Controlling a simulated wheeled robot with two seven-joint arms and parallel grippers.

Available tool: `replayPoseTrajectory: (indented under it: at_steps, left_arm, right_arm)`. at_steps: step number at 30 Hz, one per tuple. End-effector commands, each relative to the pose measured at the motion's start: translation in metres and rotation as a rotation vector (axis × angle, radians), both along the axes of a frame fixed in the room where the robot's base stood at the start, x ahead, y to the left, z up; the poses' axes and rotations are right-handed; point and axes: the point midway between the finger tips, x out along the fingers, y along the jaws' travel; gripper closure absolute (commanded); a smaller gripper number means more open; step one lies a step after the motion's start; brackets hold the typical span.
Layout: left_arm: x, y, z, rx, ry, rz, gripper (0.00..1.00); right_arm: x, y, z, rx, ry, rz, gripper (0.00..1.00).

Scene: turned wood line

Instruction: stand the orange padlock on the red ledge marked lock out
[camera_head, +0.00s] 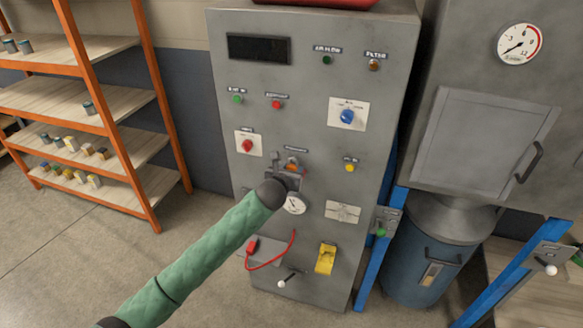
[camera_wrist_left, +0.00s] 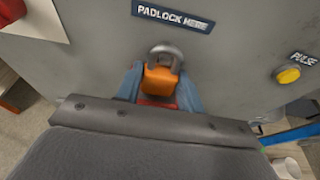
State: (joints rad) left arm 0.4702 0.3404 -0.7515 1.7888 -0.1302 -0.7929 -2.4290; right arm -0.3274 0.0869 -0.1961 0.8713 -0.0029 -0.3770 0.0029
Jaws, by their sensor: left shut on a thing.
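The orange padlock (camera_wrist_left: 160,80) with its grey shackle upright sits between the blue-grey fingers of my left gripper (camera_wrist_left: 160,90), which is shut on it. In the head view the padlock (camera_head: 292,163) shows small at the front of the grey cabinet, partly hidden by my left gripper (camera_head: 286,174). A dark sign (camera_wrist_left: 173,14) above it reads "PADLOCK HERE". A strip of red (camera_wrist_left: 158,102), perhaps the ledge, shows just under the padlock between the fingers. I cannot tell whether the padlock touches it. My right gripper is not in view.
The grey cabinet (camera_head: 313,90) carries a red knob (camera_head: 247,146), a blue knob (camera_head: 347,116), a yellow button (camera_head: 350,168) and a gauge (camera_head: 295,204) close below my gripper. A red cable (camera_head: 270,268) hangs lower. Orange shelving (camera_head: 90,75) stands at the left.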

Motion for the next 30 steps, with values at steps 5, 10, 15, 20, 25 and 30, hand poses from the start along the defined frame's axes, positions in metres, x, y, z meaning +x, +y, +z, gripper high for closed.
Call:
replayPoseTrajectory:
  at_steps: [5,10,15,20,25,30]
  left_arm:
    - [0.000,0.000,-0.002,0.000,0.000,0.000,0.87]
    - [0.000,0.000,-0.003,0.000,0.000,0.000,0.87]
    - [0.000,0.000,-0.004,0.000,0.000,0.000,0.41]
    - [0.000,0.000,-0.004,0.000,0.000,0.000,0.40]
    - [0.000,0.000,-0.002,-0.001,0.000,0.000,0.40]
    - [-0.013,0.005,0.000,0.001,-0.001,0.000,0.40]
  right_arm:
    - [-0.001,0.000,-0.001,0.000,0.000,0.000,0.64]
    - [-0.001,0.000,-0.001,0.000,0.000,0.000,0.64]
    - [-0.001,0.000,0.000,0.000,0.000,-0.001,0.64]
    - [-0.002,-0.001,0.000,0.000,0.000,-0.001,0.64]
    - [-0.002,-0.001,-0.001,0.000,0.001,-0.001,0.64]
    - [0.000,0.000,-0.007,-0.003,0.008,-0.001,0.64]
